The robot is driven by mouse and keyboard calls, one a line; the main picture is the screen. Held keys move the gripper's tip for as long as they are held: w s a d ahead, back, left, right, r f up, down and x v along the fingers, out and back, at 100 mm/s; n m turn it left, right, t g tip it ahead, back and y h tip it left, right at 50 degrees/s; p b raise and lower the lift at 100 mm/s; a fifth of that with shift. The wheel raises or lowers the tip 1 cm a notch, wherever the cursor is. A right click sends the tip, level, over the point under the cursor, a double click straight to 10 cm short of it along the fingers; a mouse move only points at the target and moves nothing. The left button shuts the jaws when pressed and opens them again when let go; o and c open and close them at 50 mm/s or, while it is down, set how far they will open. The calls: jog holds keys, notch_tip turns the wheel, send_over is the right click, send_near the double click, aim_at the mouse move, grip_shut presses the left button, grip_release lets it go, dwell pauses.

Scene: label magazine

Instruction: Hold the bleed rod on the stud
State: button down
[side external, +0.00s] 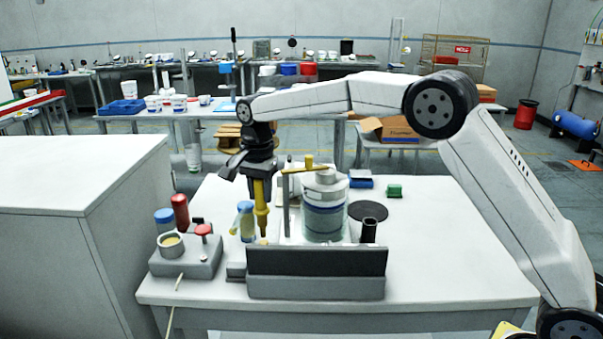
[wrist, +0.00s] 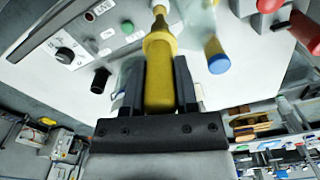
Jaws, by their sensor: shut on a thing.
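My gripper (side external: 260,179) is shut on the thick yellow handle of the bleed rod (side external: 261,208). The rod hangs about upright, tip down, above the white table behind the grey housing. In the wrist view the rod (wrist: 160,85) lies between the two black fingers of my gripper (wrist: 158,62), its collar and narrower end pointing away from me. The rod's far end runs to the top edge of the wrist view. The stud cannot be made out clearly in either view, and I cannot tell whether the rod touches it.
The grey housing with a black front panel (side external: 316,262) stands before the rod. A label jar (side external: 324,212) and a yellow crossbar (side external: 304,169) are close at right. A blue-capped bottle (side external: 246,220) and a grey block with a red knob (side external: 203,230) are at left.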

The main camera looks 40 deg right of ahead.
jog(key=shift+r, duration=2.75)
jog(key=shift+s+d+f+n, duration=0.25)
jog(key=shift+s+d+n, duration=0.15)
jog(key=shift+d+n, duration=0.1)
jog(key=s+d+f+n, duration=0.5)
jog(key=s+d+n, duration=0.1)
jog(key=s+n, duration=0.2)
jog(key=shift+s, duration=0.8)
jog(key=shift+d, duration=0.2)
